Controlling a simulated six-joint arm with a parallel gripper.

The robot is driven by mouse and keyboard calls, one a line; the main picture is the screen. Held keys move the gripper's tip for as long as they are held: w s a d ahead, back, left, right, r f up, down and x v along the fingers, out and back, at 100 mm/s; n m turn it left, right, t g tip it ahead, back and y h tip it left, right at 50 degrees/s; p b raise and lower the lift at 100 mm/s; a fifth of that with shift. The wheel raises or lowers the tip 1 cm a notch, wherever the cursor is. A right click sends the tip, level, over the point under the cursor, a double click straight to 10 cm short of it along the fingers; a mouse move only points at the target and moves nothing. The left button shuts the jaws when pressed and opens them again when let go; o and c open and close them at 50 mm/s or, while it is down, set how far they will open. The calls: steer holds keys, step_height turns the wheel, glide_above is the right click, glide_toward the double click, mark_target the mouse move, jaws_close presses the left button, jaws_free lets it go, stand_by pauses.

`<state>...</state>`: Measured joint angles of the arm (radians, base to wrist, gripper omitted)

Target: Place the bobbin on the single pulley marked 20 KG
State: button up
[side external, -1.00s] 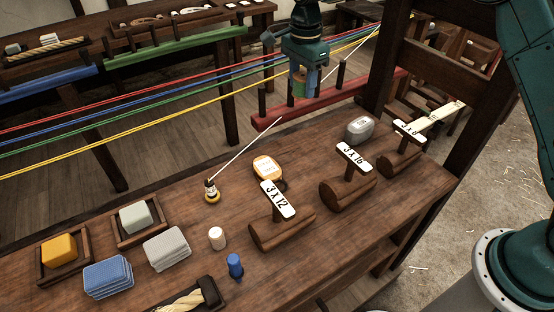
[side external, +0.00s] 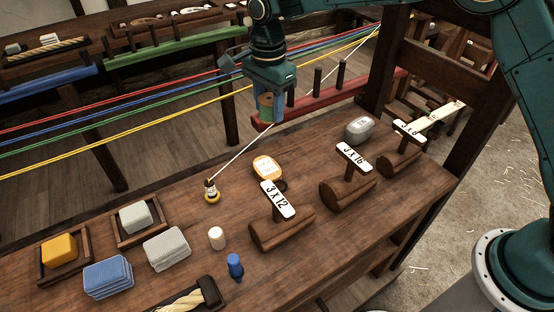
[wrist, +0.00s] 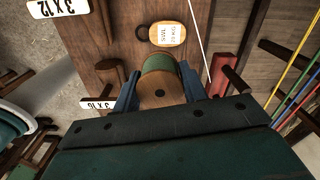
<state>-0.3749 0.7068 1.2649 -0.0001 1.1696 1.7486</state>
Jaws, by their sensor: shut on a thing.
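My gripper (side external: 268,112) is shut on the bobbin (side external: 266,104), which has wooden ends and a green winding. In the wrist view the bobbin (wrist: 160,88) sits between the two blue fingers (wrist: 160,95). It is held in the air near the bench's back edge, above and behind the yellow-orange pulley (side external: 266,167). That pulley lies on the bench with a white label; in the wrist view the pulley (wrist: 167,34) is ahead of the bobbin and apart from it. Its label reads SWL and a KG figure too small to read surely. A dark ring shows at its end.
A grey pulley (side external: 359,128) lies farther right. Wooden stands carry signs 3 X 12 (side external: 278,200), 3 X 16 (side external: 354,158) and a third. A white cord runs from a small bottle-like thing (side external: 211,190) up past my gripper. A red pegged rail (side external: 330,103) is behind.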

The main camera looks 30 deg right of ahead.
mark_target(271, 171)
step_height(271, 171, down, 17)
steer(key=shift+f, duration=0.15)
stand_by(0.8)
steer(key=shift+f, duration=0.15)
steer(key=o, duration=1)
steer(key=shift+c, duration=0.2)
step_height(271, 171, up, 12)
steer(key=shift+r, duration=0.2)
stand_by(0.4)
